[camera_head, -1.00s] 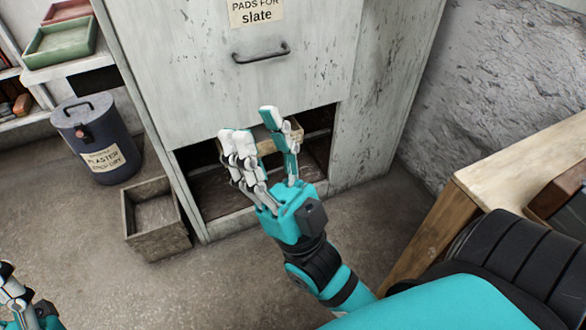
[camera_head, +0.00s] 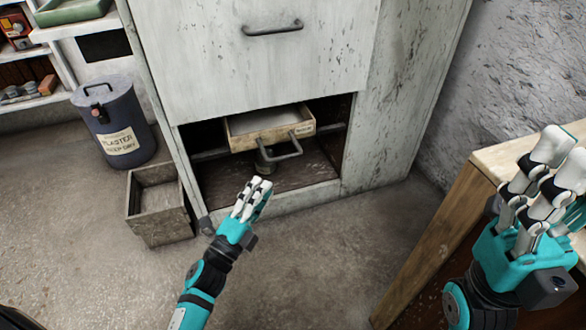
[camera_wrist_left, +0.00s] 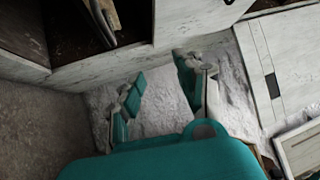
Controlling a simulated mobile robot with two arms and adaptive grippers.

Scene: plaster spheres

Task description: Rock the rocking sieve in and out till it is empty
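The rocking sieve is a shallow wooden tray (camera_head: 241,142) with a grey bar handle (camera_head: 284,152) on its front. It sits in the dark opening low in the cabinet, and pale material shows inside it. Its handle end also shows at the top left of the left wrist view (camera_wrist_left: 102,22). My left gripper (camera_head: 262,186) is just outside the opening, below and in front of the handle, apart from it. Its fingers stand apart and empty in the left wrist view (camera_wrist_left: 162,88). My right gripper (camera_head: 548,165) is at the right, over the wooden bench, fingers extended, holding nothing visible.
The cabinet front (camera_head: 225,60) rises above the opening. A wooden box (camera_head: 152,228) stands on the floor at its left, with a labelled plaster bin (camera_head: 113,125) behind. A wooden bench (camera_head: 490,160) stands at the right. The floor in front is clear.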

